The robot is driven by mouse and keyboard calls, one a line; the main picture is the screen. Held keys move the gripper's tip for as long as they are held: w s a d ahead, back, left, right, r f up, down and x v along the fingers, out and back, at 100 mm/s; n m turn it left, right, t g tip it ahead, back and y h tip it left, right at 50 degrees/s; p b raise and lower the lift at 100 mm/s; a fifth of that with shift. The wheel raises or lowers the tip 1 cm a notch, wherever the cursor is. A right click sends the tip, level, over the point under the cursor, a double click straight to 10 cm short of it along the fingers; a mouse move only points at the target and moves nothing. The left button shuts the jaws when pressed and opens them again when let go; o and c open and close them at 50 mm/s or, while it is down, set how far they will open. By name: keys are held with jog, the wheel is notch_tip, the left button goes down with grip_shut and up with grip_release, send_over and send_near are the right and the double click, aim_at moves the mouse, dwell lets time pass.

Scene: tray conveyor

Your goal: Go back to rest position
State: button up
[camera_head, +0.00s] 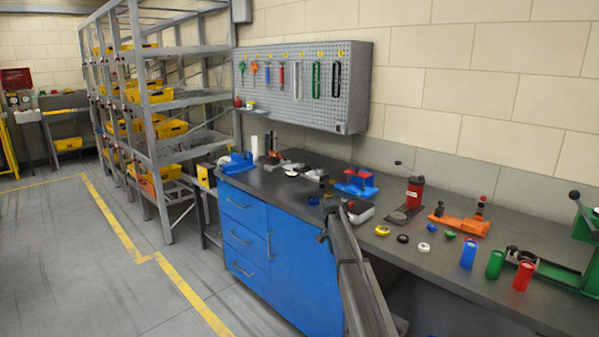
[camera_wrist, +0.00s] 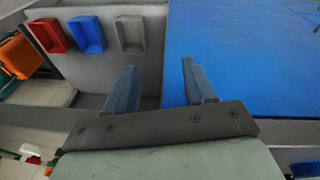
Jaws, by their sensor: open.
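My gripper (camera_wrist: 159,84) shows in the wrist view with its two grey fingers spread apart. Nothing is between the fingers. In the wrist view a blue surface (camera_wrist: 245,60) lies to the right beyond the fingers. In the head view my grey arm stands in front of the workbench (camera_head: 440,258), near the right side of the blue drawer cabinet (camera_head: 290,270). I cannot clearly make out the fingertips in the head view.
Red (camera_wrist: 48,36), blue (camera_wrist: 86,34) and grey (camera_wrist: 130,34) bins show in the wrist view. On the bench are an orange fixture (camera_head: 458,223), blue (camera_head: 468,253), green (camera_head: 495,264) and red (camera_head: 522,275) cylinders. A shelf rack (camera_head: 160,118) stands left; the floor before it is clear.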

jog(key=s+d+f+n+g, duration=0.2)
jog(key=s+f+n+g, duration=0.15)
jog(key=s+f, duration=3)
jog(key=s+f+n+g+y, duration=0.1)
jog(key=s+f+g, duration=0.1)
jog(key=s, duration=1.9)
jog(key=s+f+n+g+y, duration=0.1)
jog(key=s+f, duration=0.4)
jog(key=s, duration=1.6)
jog(key=shift+f+n+g, duration=0.15)
jog(key=shift+n+g, duration=0.5)
